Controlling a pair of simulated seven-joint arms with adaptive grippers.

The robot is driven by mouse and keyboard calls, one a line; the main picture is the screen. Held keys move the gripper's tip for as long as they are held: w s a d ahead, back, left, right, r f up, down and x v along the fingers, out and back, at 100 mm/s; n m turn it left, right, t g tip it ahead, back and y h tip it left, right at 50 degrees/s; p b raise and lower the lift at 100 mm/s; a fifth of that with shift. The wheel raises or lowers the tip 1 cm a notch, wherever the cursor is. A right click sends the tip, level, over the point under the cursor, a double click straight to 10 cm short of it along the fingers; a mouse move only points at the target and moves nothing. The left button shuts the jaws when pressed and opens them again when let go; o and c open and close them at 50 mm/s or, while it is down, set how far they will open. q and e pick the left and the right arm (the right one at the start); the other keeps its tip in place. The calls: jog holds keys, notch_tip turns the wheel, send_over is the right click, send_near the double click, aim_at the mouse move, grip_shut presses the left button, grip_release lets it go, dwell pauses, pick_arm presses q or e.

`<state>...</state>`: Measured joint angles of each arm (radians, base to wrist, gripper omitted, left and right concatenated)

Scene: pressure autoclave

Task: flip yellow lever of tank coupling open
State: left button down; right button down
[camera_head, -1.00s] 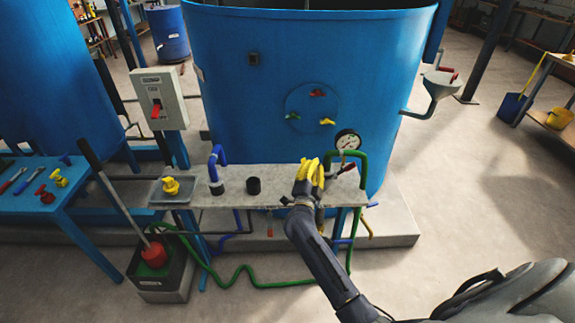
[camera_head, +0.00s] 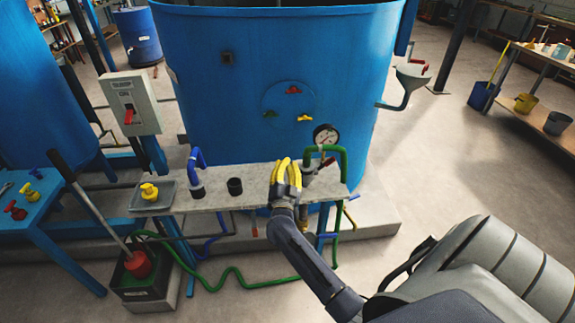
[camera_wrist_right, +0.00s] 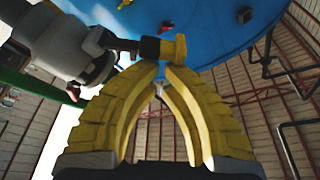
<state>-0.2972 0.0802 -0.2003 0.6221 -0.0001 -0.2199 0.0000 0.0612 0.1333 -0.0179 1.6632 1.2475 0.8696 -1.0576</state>
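My right gripper (camera_head: 286,168) has yellow fingers and is at the right part of the grey bench, just left of the pressure gauge (camera_head: 326,134). In the right wrist view its fingertips (camera_wrist_right: 163,70) are drawn together. A grey coupling (camera_wrist_right: 60,42) comes in from the upper left there, with a dark arm ending in a yellow lever (camera_wrist_right: 165,48). The lever lies right at the fingertips; I cannot tell whether they grip it or only touch it. In the head view the fingers mostly hide the lever. My left gripper is not in view.
A green hose (camera_head: 335,152) arches beside the gauge. The large blue tank (camera_head: 270,60) stands behind the bench (camera_head: 218,198). A blue bent pipe (camera_head: 196,170), a black cup (camera_head: 235,186) and a yellow part on a tray (camera_head: 150,192) are to the left. Floor at right is open.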

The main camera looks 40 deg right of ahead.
jog(key=v, duration=1)
dwell(0.3)
dwell(0.4)
